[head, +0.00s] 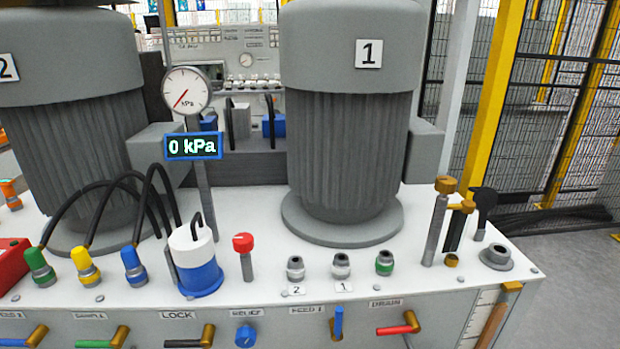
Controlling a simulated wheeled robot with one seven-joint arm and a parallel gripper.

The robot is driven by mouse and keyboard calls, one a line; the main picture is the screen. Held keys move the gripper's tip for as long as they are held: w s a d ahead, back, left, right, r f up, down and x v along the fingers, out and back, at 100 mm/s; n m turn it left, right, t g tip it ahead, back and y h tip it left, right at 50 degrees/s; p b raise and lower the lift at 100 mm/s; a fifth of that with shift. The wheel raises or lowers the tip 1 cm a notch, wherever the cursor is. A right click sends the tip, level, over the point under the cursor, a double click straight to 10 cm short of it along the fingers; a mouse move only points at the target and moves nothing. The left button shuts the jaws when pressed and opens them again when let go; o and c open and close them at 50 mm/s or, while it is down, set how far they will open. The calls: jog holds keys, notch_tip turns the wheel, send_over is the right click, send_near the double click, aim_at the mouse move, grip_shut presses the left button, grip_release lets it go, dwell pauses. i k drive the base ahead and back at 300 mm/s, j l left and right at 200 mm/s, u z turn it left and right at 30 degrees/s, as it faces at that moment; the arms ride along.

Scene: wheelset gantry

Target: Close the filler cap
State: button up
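A round grey filler neck (496,256) with an open top stands at the right end of the white bench top. Just behind and left of it, a black round-headed piece (484,205) stands upright on a short stem; it looks like the filler cap swung up, apart from the opening. I cannot make out how it joins the bench. My gripper is not in the head view.
Brass-topped rods (440,215) stand close left of the neck. Grey motor 1 (350,130) stands behind, left. Valve levers (398,328) line the front. Floor right of the bench is clear.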

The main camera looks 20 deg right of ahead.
aim_at(486, 198)
jog(key=i+l+u, duration=0.1)
jog(key=l, duration=0.8)
jog(key=i+l+u, duration=0.15)
jog(key=l, duration=0.75)
jog(key=l+u, duration=0.1)
jog(key=l, duration=0.8)
jog(key=l+u, duration=0.15)
jog(key=l, duration=0.8)
jog(key=k+l+u, duration=0.1)
jog(key=l, duration=0.8)
jog(key=k+l+u, duration=0.15)
jog(key=l, duration=0.75)
